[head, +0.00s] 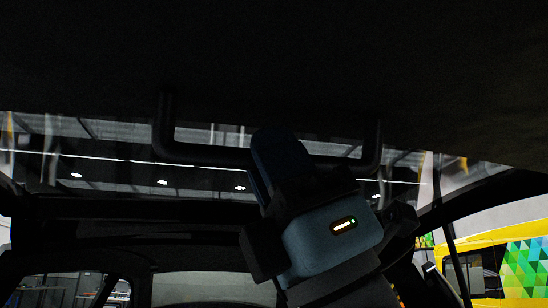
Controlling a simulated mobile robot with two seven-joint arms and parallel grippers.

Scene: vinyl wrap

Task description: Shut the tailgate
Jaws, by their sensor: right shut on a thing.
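The tailgate (270,50) is raised and its dark underside fills the top of the head view. A black U-shaped handle (205,153) hangs from it, its bar running across the middle of the picture. My right gripper (283,158) reaches up from below and is shut on the handle's bar, right of the bar's middle. Its blue-grey body hides part of the bar, and the far fingertip is hard to see in the dark. My left gripper is not in view.
Below the tailgate are the dark frame of the vehicle opening (120,208) and the cabin behind it. A yellow vehicle (500,250) with green and blue patterned panels stands at the right. Ceiling lights show behind the handle.

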